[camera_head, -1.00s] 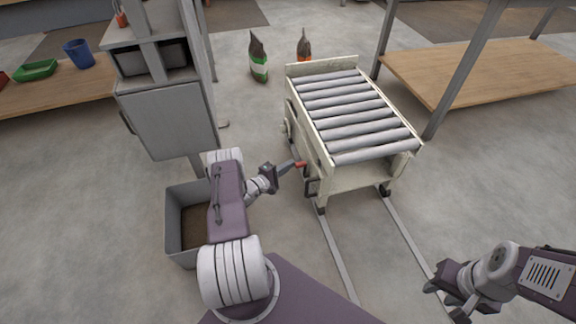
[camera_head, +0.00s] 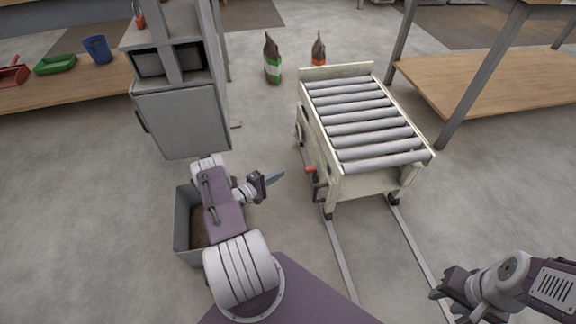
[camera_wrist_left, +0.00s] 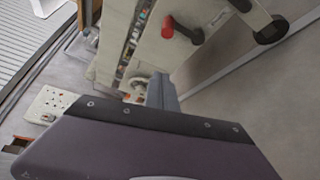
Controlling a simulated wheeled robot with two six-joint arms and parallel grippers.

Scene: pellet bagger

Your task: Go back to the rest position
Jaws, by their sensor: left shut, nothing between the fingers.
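My left gripper (camera_head: 277,177) is shut and empty, a little left of the roller cart (camera_head: 341,193) and above the floor. A clear gap separates its tips from the red-ended lever (camera_head: 310,169) on the cart's side. In the left wrist view the gripper (camera_wrist_left: 163,92) shows beyond my dark wrist housing, with the red lever end (camera_wrist_left: 168,27) past it. My right gripper (camera_head: 452,296) is low at the right, over the floor; its fingers are not clear enough to judge.
A grey open bin (camera_head: 183,225) stands under my left arm. A grey cabinet machine (camera_head: 184,120) stands behind it. Floor rails (camera_head: 342,262) run toward me from the cart. Two bags (camera_head: 272,62) stand behind the cart. A wooden table (camera_head: 480,85) is at the right.

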